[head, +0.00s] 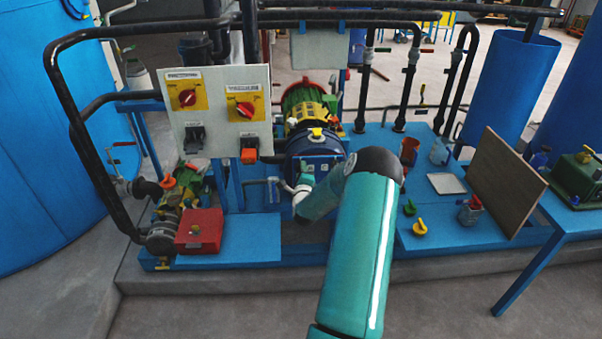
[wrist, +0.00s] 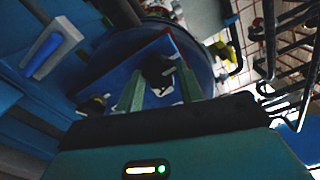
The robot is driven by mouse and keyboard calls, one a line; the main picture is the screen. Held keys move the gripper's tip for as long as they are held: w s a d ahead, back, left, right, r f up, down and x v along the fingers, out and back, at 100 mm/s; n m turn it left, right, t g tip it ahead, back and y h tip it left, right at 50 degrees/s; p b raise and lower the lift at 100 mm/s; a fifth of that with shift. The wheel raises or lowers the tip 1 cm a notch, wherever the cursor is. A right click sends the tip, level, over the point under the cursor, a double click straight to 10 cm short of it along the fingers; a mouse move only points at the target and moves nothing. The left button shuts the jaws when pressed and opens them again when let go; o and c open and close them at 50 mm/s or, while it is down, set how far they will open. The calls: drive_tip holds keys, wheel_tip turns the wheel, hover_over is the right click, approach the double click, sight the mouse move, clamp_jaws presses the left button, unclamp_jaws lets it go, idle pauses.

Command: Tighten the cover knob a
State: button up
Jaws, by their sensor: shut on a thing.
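In the wrist view, the two pale green fingers of my gripper (wrist: 160,82) are shut on a dark round knob (wrist: 157,69). The knob stands on a blue cover plate (wrist: 140,52) with a red edge, at the front of a round dark blue vessel (wrist: 118,45). No label shows that this is knob a. Another small dark knob (wrist: 97,103) sits lower left on the cover, outside the fingers. In the head view, the blue vessel (head: 309,143) is at the centre, and my teal arm hides part of its front; the finger contact cannot be made out there.
A panel (head: 216,108) with red rotary switches stands left of the vessel. A red box (head: 199,231) sits on the blue skid. Black pipes (head: 88,150) frame the left side. A brown board (head: 493,185) leans at right, and yellow (head: 420,228) and green knobs lie nearby.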

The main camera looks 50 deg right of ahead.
drive_tip(key=o, duration=1)
drive_tip(key=v, duration=1.3)
drive_tip(key=shift+s+a, duration=0.25)
drive_tip(key=shift+s, duration=0.1)
